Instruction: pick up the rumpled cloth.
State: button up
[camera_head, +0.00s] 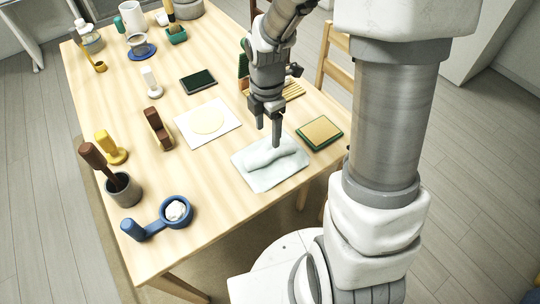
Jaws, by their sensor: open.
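The rumpled cloth (262,178) is pale grey-blue and lies near the table's right front edge. A thick raised fold runs across its upper part, with a flatter area in front. My gripper (268,136) points down at the cloth with its two fingers apart and nothing between them. One fingertip overlaps the raised fold in the picture; I cannot tell whether it touches. The other finger ends just behind and to the left of the fold.
A green-edged sponge-like block (320,132) lies close to the right of the cloth. A white sheet with a yellow disc (208,121) lies behind left. A blue handled dish (176,211) and a grey cup (124,190) stand at the left front. Bare wood separates them from the cloth.

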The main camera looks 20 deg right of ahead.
aim_at(271, 152)
notch_tip(271, 152, down, 3)
jog(key=shift+f+b, duration=0.1)
jog(key=shift+b, duration=0.2)
jog(key=shift+d+f+b, duration=0.25)
jog(key=shift+f+b, duration=0.3)
jog(key=shift+f, duration=0.8)
jog(key=shift+d+f+b, duration=0.2)
jog(key=shift+f+b, duration=0.35)
jog(key=shift+f, duration=0.75)
jog(key=shift+r, duration=0.1)
grip_shut()
